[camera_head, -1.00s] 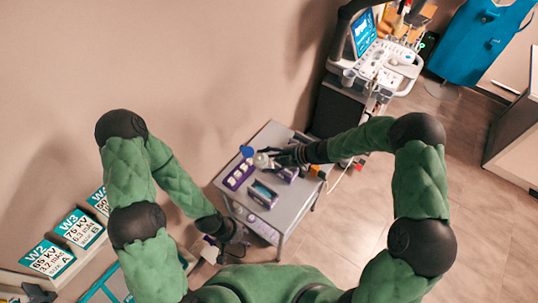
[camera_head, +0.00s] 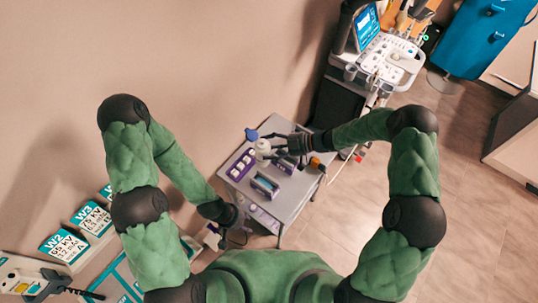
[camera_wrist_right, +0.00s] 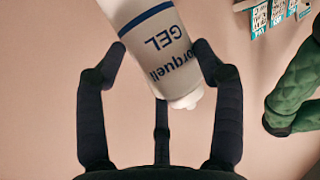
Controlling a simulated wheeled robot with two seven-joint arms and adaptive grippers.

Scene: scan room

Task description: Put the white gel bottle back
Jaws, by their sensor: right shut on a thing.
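The white gel bottle (camera_wrist_right: 157,48) is between the fingers of my right gripper (camera_wrist_right: 165,62) in the right wrist view. Its blue "GEL" lettering is upside down there, and its narrow white end points toward the palm side. In the head view the bottle (camera_head: 262,148) shows as a small white shape over the back left part of the grey table (camera_head: 292,208). My right gripper (camera_head: 283,145) is shut on it from the right. I cannot tell its height above the table. My left gripper (camera_head: 236,226) hangs low at the table's front left, empty-looking, its fingers unclear.
A purple tray with white items (camera_head: 241,164), a purple-ended box (camera_head: 265,186) and a blue item (camera_head: 251,134) are near the bottle. An orange item (camera_head: 315,163) is at the table's right edge. An ultrasound cart (camera_head: 386,55) stands behind right. Labelled boxes (camera_head: 62,246) sit at lower left.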

